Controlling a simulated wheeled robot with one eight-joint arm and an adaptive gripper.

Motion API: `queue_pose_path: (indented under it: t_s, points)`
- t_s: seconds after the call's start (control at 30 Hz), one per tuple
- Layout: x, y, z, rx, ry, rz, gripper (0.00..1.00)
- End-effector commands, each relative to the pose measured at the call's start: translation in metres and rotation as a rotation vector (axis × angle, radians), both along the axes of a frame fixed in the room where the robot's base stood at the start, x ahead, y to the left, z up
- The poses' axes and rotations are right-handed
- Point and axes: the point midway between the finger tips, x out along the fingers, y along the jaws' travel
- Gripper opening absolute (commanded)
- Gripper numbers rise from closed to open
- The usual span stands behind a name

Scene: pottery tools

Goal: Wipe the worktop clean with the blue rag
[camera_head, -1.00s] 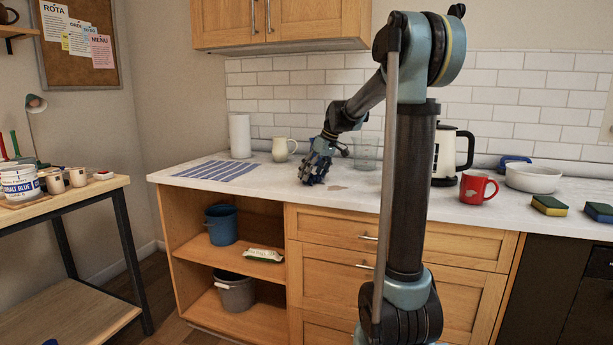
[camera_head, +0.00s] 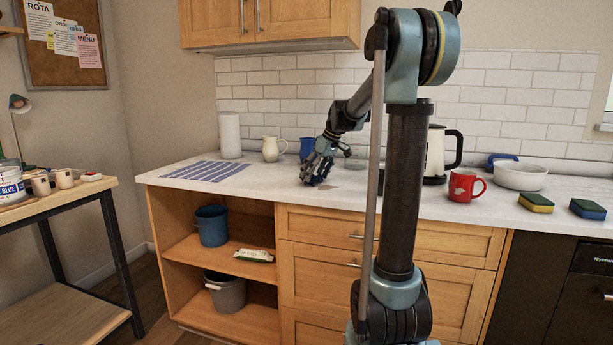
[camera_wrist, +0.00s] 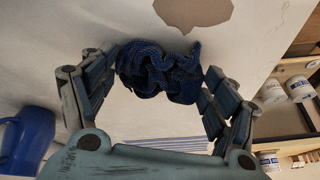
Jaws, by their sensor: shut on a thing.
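The blue rag (camera_wrist: 160,72) is a crumpled dark-blue bundle between the fingers in the wrist view. My gripper (camera_wrist: 160,68) is shut on it and holds it low at the worktop; whether the rag presses on the surface is hard to tell. In the head view my gripper (camera_head: 318,181) points down onto the pale worktop (camera_head: 270,187), left of the middle, and its fingers mostly hide the rag. A flat brownish stain (camera_wrist: 194,10) lies on the worktop just beyond the rag in the wrist view.
A blue jug (camera_head: 306,148) stands close behind my gripper; it also shows in the wrist view (camera_wrist: 27,140). A cream jug (camera_head: 271,149) and striped cloth (camera_head: 207,171) lie to the left. A kettle (camera_head: 437,155), red mug (camera_head: 464,187) and white bowl (camera_head: 520,176) stand to the right.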

Motion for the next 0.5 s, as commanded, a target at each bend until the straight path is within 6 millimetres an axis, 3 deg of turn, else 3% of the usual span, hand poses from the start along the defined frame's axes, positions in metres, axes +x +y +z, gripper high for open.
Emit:
queue_pose_path:
  t_s: [0.2, 0.5]
  points:
    - [-0.006, -0.014, -0.001, -0.002, 0.001, -0.001, 0.69]
    - [-0.006, -0.015, -0.001, -0.001, 0.001, 0.000, 0.69]
